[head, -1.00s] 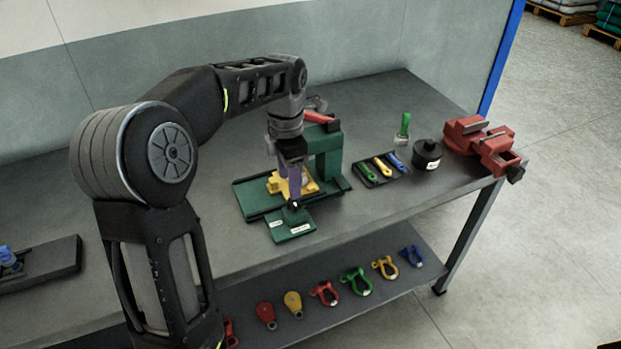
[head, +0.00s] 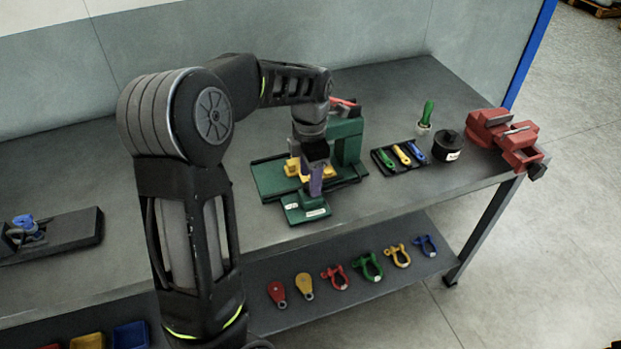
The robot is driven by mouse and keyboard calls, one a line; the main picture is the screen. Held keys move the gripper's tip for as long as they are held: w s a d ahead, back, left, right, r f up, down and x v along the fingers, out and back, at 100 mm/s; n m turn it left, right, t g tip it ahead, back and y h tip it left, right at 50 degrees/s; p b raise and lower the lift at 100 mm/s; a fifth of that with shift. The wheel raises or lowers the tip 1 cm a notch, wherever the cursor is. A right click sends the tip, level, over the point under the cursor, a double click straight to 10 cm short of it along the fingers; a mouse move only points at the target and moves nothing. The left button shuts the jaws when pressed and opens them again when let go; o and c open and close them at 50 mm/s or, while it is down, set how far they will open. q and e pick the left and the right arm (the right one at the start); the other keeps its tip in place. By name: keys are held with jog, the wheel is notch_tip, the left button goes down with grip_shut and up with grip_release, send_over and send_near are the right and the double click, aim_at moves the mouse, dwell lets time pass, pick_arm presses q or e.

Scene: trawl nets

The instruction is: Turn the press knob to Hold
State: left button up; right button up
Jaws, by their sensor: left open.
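The green press (head: 348,141) stands on the grey bench, with a flat green base (head: 272,182) and a yellow part (head: 291,167) on it. A small green plate (head: 294,213) with white labels juts out at its front. My left gripper (head: 313,190) points down over this plate, its purple fingers in front of the press. The fingers and wrist hide the knob, so I cannot see its setting or whether the fingers touch it. My right gripper is out of view.
A dark tray with coloured-handled tools (head: 402,155), a green-handled brush (head: 426,115), a black pot (head: 448,146) and a red vise (head: 506,137) stand to the right. Shackles (head: 368,266) and pulley blocks lie on the lower shelf. A black fixture (head: 60,236) sits at left.

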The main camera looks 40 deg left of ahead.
pick_arm(q)
jog(key=shift+f, duration=0.95)
jog(key=shift+c, duration=0.4)
grip_shut()
